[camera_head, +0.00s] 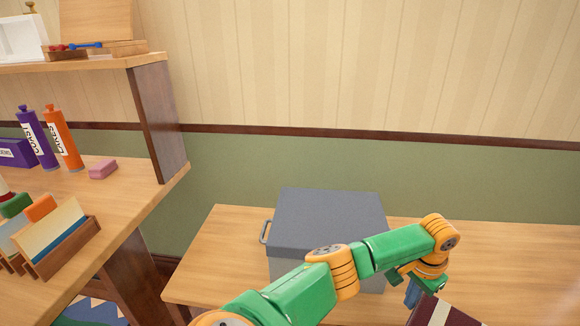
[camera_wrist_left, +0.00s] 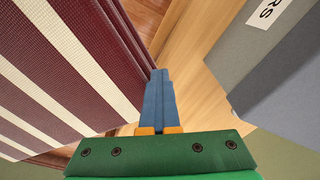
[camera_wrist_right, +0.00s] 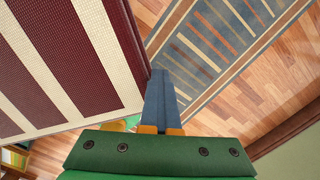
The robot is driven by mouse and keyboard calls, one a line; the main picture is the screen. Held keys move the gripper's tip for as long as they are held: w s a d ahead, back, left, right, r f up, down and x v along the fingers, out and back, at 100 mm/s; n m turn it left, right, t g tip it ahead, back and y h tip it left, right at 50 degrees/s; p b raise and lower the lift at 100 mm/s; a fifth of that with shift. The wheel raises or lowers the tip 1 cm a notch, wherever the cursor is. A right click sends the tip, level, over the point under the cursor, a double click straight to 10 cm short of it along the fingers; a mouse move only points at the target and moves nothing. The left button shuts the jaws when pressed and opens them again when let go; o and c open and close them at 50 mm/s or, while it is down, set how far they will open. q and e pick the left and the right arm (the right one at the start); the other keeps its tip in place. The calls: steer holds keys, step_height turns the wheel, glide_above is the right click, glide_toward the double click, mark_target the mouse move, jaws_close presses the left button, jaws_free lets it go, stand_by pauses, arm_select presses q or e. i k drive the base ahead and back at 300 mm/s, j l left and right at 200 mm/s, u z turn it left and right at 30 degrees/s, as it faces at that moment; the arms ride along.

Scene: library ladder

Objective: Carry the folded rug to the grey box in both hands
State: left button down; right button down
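The folded rug is maroon with cream stripes; its corner (camera_head: 440,314) shows at the lower right of the head view. It fills the left part of the left wrist view (camera_wrist_left: 50,75) and the right wrist view (camera_wrist_right: 70,50). My left gripper (camera_head: 412,292) points down beside the rug; its blue fingers (camera_wrist_left: 158,75) are together, along the rug's edge. My right gripper (camera_wrist_right: 158,75) also has its fingers together along a rug edge. No rug shows between either pair of fingers. The grey box (camera_head: 330,225), with a side handle, stands on a table, partly behind my left arm.
The wooden table (camera_head: 500,258) has bare room right of the box. A shelf unit (camera_head: 155,110) with bottles and boxes stands at the left. A blue striped floor rug (camera_wrist_right: 220,60) lies on the wooden floor. A green and cream wall closes the back.

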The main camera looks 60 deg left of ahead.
mark_target(331, 215)
steer(key=k+u, duration=0.1)
steer(key=u, duration=0.6)
steer(key=k+j+u, duration=0.1)
steer(key=u, duration=0.25)
